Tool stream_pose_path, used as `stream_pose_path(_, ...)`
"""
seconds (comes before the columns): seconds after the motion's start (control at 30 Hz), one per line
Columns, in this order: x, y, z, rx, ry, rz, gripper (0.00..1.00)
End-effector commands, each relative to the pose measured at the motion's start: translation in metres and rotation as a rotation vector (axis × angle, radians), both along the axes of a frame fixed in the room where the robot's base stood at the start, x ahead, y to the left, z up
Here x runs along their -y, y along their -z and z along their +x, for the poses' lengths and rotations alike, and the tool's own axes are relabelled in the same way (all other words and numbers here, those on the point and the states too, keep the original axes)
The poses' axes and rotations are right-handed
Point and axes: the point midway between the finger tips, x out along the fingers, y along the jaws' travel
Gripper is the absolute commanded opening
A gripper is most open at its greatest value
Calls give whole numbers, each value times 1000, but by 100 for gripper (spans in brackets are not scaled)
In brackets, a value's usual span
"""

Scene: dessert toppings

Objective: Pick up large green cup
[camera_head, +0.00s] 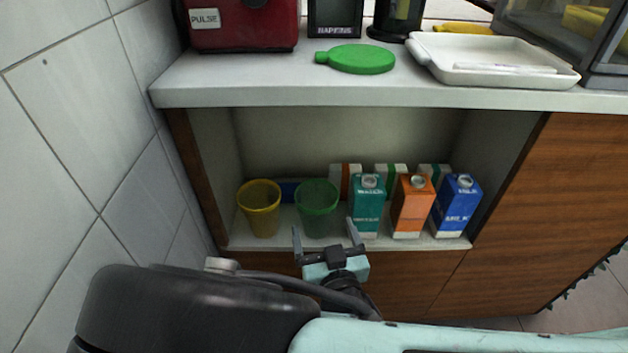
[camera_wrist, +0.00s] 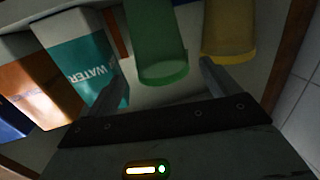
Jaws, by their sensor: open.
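The large green cup (camera_head: 318,212) stands upright on the cabinet shelf, between a yellow cup and a teal carton in the head view. It is translucent green. In the wrist view the green cup (camera_wrist: 158,45) is ahead of the fingers, roughly between them, and its far part is cut off by the picture's top edge. My gripper (camera_head: 326,228) is open and empty in front of the green cup, with its fingers spread to either side. The fingers also show in the wrist view (camera_wrist: 165,82). I cannot tell how far the fingertips are from the cup.
A yellow cup (camera_head: 260,210) stands left of the green cup. Teal (camera_head: 367,210), orange (camera_head: 412,208) and blue (camera_head: 456,208) cartons stand to the right, with more cartons behind. The counter (camera_head: 250,92) overhangs the shelf. A tiled wall (camera_head: 60,130) is at left.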

Motion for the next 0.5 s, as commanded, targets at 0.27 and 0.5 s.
stream_pose_path(0.27, -5, 2, 31, 0, 0, 0, 88)
stream_pose_path(0.5, -9, 4, 58, 1, 1, 1, 88)
